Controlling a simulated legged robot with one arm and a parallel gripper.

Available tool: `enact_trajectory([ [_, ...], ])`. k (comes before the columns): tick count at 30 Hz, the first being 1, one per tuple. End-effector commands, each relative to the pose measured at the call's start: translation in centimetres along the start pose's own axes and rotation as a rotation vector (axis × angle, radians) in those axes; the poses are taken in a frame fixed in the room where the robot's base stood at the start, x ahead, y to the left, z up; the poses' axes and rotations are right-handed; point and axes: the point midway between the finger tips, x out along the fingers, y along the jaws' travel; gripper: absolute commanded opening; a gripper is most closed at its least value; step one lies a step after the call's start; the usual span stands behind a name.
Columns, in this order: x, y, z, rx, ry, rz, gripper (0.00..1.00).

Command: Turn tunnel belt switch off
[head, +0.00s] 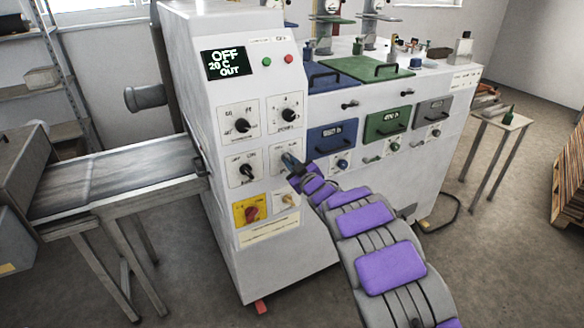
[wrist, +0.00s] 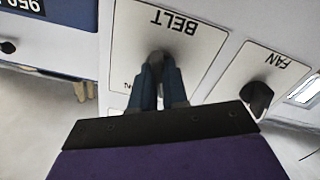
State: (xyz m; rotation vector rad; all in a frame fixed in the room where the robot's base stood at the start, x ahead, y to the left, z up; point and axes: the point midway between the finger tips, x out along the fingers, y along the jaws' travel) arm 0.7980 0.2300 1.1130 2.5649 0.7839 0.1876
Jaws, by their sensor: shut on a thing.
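The belt switch is a small dark knob (wrist: 157,57) on a white plate labelled BELT (wrist: 185,38), which appears upside down in the wrist view. My gripper (wrist: 158,72) has its two blue fingers closed around this knob. In the head view my gripper (head: 291,161) reaches the belt switch plate (head: 277,153) on the front of the white tunnel cabinet (head: 222,100). The fingers hide most of the knob, so its exact angle cannot be told. The cabinet display (head: 226,62) reads OFF, 20 C, OUT.
A fan knob (wrist: 257,97) sits beside the belt plate. Other knobs (head: 242,125) and a red-on-yellow switch (head: 250,211) share the cabinet front. A conveyor (head: 115,180) extends left. A counter with blue, green and grey drawers (head: 387,124) stands right. Open floor lies in front.

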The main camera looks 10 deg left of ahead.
Motion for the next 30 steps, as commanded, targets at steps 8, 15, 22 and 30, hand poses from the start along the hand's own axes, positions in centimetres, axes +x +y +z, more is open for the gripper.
enact_trajectory([
  [8, 0.02, -0.06, -0.06, -0.06, 0.002, -0.001, 0.0],
  [15, 0.02, -0.07, -0.1, -0.067, 0.002, -0.002, 0.0],
  [22, 0.02, -0.1, -0.1, -0.067, 0.002, -0.002, 0.19],
  [30, 0.01, -0.05, -0.06, -0.065, 0.001, -0.001, 0.39],
])
